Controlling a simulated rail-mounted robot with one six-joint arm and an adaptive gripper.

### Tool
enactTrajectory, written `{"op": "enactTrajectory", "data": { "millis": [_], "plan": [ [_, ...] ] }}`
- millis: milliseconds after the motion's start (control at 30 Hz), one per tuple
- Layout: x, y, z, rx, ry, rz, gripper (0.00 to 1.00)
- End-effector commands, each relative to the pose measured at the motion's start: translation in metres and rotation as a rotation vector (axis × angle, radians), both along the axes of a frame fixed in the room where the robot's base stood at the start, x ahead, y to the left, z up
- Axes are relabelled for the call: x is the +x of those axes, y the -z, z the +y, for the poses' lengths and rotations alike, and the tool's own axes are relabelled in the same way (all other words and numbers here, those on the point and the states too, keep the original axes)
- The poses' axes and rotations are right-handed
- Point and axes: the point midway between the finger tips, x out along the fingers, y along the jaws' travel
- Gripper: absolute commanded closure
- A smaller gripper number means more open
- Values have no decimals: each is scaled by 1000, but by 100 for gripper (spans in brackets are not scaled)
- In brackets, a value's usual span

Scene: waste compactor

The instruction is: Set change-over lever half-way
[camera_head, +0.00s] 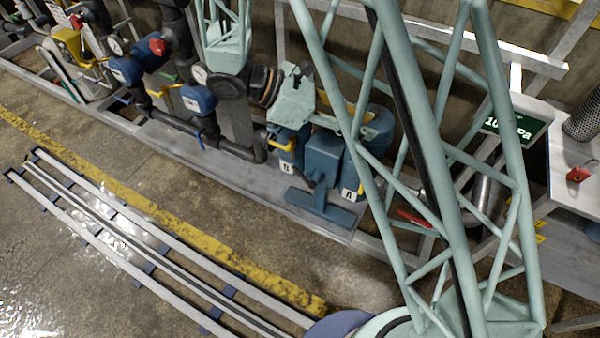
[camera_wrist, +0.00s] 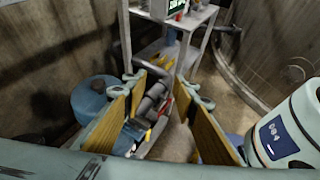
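In the head view a blue valve unit (camera_head: 323,157) stands low on the floor frame, with white labels B (camera_head: 286,167) and A (camera_head: 348,193). A dark lever-like piece (camera_head: 318,187) shows at its front between the labels; I cannot tell surely that it is the change-over lever, nor its exact setting. In the head view my gripper's body is above the unit.
A blue tank (camera_wrist: 92,100) is left of the fingers in the wrist view. A green pressure display (camera_head: 515,127) stands right by a white table. Pipes and valves with blue bodies (camera_head: 198,98) line the left. Open floor (camera_head: 250,215) lies in front.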

Motion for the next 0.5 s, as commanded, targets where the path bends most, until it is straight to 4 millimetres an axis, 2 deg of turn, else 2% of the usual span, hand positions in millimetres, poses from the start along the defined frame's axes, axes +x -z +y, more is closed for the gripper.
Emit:
{"op": "enactTrajectory", "data": {
  "millis": [500],
  "plan": [
    [31,57,37,-161,-204,113,74]
  ]
}}
